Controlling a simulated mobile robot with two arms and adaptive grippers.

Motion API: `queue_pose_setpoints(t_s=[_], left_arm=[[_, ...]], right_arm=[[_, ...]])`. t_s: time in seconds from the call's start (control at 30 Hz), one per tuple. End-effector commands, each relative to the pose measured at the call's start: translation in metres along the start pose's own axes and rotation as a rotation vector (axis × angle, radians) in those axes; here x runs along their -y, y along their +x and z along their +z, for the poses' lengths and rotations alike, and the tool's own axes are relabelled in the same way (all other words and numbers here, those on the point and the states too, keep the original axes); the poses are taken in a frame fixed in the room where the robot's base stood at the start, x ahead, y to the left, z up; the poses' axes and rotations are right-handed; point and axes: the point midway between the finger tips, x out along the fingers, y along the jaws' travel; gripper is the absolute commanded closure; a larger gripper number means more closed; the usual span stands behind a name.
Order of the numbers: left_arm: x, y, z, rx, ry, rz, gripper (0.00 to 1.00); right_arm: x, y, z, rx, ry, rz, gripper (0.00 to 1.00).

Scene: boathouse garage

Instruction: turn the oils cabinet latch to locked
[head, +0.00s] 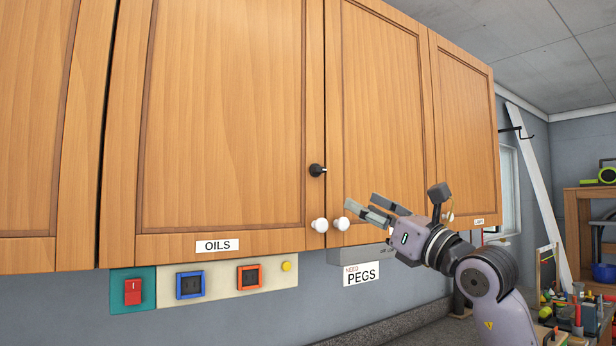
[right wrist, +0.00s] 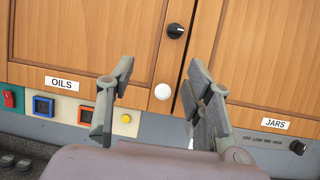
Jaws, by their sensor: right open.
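The oils cabinet (head: 222,120) has a wooden door with an OILS label (head: 217,246) at its lower edge. Its latch (head: 317,170) is a small black knob on the door's right edge, above a white round pull (head: 319,225). A short pointer seems to stick out to the right. The latch also shows at the top of the right wrist view (right wrist: 175,31). My right gripper (head: 362,205) is open and empty, below and right of the latch and apart from it. In the right wrist view its fingers (right wrist: 160,75) stand either side of the white pull. My left gripper is out of view.
A neighbouring door (head: 382,120) with its own white pull (head: 340,223) adjoins on the right. Below the cabinets are a red switch (head: 132,292), blue and orange framed switches and a yellow button (head: 286,266). A PEGS label (head: 362,274) hangs near my right gripper.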

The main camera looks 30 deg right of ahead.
Motion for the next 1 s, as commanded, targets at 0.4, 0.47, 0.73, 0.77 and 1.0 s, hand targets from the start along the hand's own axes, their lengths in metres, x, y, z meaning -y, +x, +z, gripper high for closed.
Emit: queue_pose_setpoints(t_s=[0.4, 0.47, 0.73, 0.77, 1.0], left_arm=[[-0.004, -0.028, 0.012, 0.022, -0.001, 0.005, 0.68], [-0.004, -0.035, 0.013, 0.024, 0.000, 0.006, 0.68], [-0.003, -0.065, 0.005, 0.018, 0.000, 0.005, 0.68], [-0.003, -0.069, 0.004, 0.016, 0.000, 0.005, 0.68], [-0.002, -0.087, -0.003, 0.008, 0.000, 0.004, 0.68]], right_arm=[[0.021, 0.039, 0.019, -0.013, -0.039, -0.067, 0.53], [0.021, 0.052, 0.019, -0.013, -0.040, -0.066, 0.53], [0.025, 0.112, 0.018, -0.012, -0.039, -0.065, 0.53], [0.025, 0.118, 0.018, -0.014, -0.040, -0.065, 0.53], [0.028, 0.156, 0.015, -0.012, -0.041, -0.066, 0.53]])
